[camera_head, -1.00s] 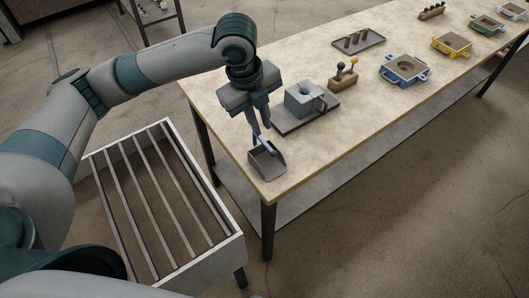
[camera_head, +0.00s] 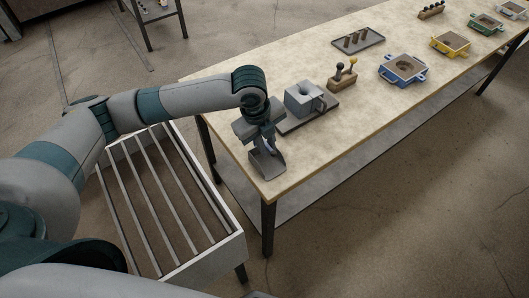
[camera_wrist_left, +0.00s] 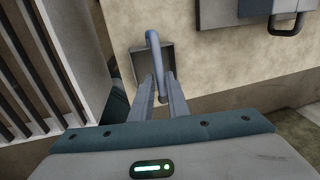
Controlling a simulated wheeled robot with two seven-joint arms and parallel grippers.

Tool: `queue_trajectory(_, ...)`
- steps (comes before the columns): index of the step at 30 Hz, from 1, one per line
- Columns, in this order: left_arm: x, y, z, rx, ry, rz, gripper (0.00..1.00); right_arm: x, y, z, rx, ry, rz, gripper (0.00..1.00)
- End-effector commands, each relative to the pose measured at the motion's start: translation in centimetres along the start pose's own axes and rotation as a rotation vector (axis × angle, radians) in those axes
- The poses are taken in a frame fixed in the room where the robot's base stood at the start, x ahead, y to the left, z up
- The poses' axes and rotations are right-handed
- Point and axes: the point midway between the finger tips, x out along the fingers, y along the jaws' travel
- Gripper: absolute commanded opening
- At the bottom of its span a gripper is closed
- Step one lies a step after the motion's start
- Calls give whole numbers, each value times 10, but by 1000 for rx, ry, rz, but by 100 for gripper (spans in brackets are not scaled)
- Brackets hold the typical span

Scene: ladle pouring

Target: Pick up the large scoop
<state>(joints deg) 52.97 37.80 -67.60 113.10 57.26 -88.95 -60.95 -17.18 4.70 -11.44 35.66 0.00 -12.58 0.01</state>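The large scoop (camera_head: 267,164) is a grey pan with a blue-grey handle, resting at the near left corner of the table. It also shows in the left wrist view, with its curved handle (camera_wrist_left: 153,50) rising towards me. My left gripper (camera_head: 267,146) is low over the scoop, pointing down. In the left wrist view its two fingers (camera_wrist_left: 160,80) stand on either side of the handle and look still apart; contact is hard to see. The gripper hides part of the handle in the head view. My right gripper is not in view.
A grey block with a round hole (camera_head: 304,98) stands on a dark tray behind the scoop. A wooden holder (camera_head: 342,80) with small scoops and several coloured containers, the blue one (camera_head: 403,68) nearest, stand farther along. A slatted rack (camera_head: 170,205) is left of the table (camera_head: 330,135).

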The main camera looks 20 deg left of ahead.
Motion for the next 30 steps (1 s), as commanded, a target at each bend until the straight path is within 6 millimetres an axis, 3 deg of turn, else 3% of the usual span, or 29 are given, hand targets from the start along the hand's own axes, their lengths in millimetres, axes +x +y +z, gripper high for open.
queue_trajectory(7, 8, -1, 2, -2, 1, 2, 15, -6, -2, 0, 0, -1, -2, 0)
queue_trajectory(18, 49, -2, 7, 0, 0, 1, 15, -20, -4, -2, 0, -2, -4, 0)
queue_trajectory(30, 52, -1, 7, 1, -1, 0, 15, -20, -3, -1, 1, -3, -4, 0)
